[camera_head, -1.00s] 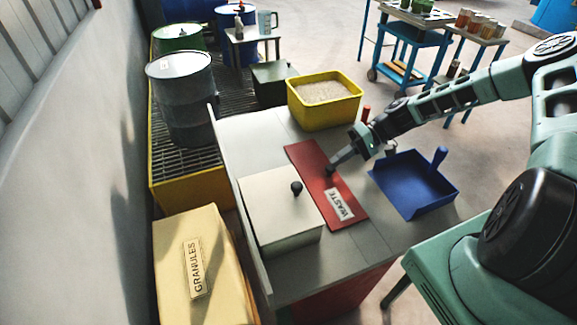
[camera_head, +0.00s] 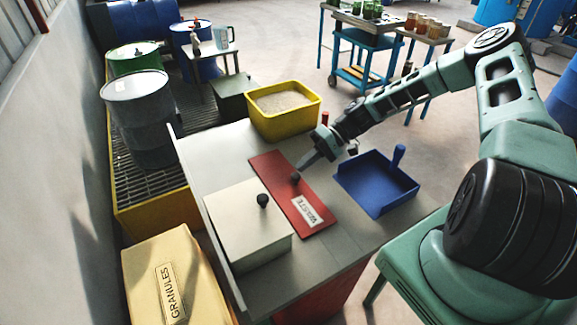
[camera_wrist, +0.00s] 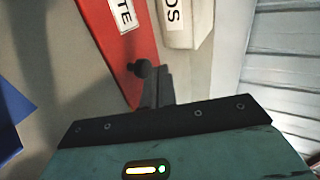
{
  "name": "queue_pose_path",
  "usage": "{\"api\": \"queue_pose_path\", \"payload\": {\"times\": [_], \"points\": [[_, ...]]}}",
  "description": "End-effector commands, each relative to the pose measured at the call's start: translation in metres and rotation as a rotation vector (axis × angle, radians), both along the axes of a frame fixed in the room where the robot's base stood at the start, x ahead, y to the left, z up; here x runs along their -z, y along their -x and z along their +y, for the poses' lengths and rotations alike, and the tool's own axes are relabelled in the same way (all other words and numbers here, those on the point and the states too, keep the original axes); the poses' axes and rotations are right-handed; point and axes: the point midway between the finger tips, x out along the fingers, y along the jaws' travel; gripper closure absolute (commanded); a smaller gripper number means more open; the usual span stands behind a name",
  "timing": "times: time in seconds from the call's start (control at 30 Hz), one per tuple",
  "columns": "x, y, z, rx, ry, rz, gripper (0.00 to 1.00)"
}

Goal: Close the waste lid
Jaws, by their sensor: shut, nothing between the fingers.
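The waste lid is a flat red panel (camera_head: 272,178) with a white WASTE label and a black knob (camera_head: 295,178), lying on the grey bench top beside a cream box lid. In the wrist view the red lid (camera_wrist: 128,55) shows part of its label, and its knob (camera_wrist: 142,68) is right at my fingertips. My gripper (camera_head: 301,165) is shut and empty, its fingers pointing down at the knob from the far right side. In the wrist view my gripper (camera_wrist: 158,80) overlaps the knob's edge; I cannot tell whether they touch. The opening under the lid is not visible.
The cream box lid (camera_head: 235,225) with its own black knob stands left of the red lid. A blue dustpan (camera_head: 370,185) lies to the right. A yellow tub of granules (camera_head: 285,122) is behind. A cream GRANULES box (camera_head: 150,265) and drums stand left of the bench.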

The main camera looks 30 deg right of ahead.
Motion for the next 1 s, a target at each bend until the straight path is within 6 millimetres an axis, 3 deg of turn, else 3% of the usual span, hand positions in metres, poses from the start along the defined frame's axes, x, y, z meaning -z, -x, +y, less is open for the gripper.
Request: {"api": "queue_pose_path", "payload": {"times": [0.03, 0.1, 0.13, 0.3, 0.6, 0.93, 1.0], "points": [[-0.018, -0.004, 0.005, -0.004, 0.001, -0.003, 1.0], [-0.034, -0.01, 0.012, -0.008, -0.001, -0.003, 1.0], [-0.026, -0.01, 0.0, 0.0, 0.002, -0.004, 1.0], [-0.04, -0.008, -0.037, -0.001, 0.002, -0.004, 1.0], [-0.061, -0.008, -0.075, -0.004, -0.002, -0.002, 1.0], [-0.065, -0.007, -0.08, -0.006, -0.003, -0.001, 1.0], [-0.068, -0.007, -0.069, -0.033, 0.016, 0.007, 1.0]]}}
